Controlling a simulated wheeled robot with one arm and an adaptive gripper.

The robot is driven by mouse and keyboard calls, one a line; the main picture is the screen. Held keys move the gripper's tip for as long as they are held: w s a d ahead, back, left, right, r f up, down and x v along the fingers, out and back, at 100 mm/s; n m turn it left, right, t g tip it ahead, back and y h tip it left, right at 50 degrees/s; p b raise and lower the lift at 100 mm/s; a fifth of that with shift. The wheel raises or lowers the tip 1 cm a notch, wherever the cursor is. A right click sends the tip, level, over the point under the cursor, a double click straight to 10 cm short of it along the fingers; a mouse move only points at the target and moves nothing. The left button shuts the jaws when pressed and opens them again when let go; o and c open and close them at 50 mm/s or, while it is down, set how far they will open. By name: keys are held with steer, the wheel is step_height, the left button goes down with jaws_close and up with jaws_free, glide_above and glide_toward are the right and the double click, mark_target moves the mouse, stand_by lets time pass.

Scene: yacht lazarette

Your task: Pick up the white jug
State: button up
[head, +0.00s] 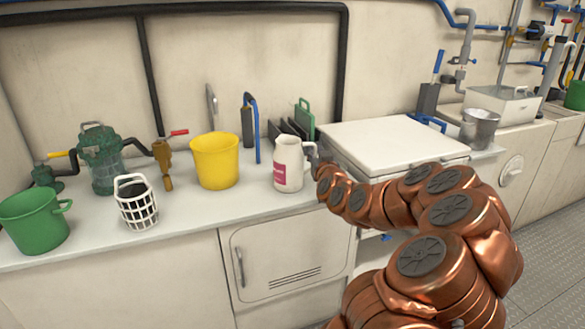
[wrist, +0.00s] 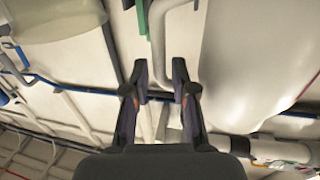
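The white jug (head: 288,165) with a pink label stands upright on the counter in the head view, its handle on the right. My gripper (head: 318,164) is at the handle side, largely hidden by my copper-coloured arm. In the wrist view a large pale surface, likely the jug (wrist: 258,60), fills the right side. A pale curved bar, likely its handle, runs down toward the gap between the fingertips of my gripper (wrist: 160,84). The fingers are apart, with no visible contact on the bar.
Left of the jug are a yellow bucket (head: 215,161), a white basket (head: 136,204), a green bucket (head: 35,222) and a green lantern-like device (head: 99,160). A dark rack with a green board (head: 305,116) stands behind. A white lidded box (head: 393,139) is close on the right.

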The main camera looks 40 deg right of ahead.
steer(key=shift+x, duration=1.1)
jaws_close()
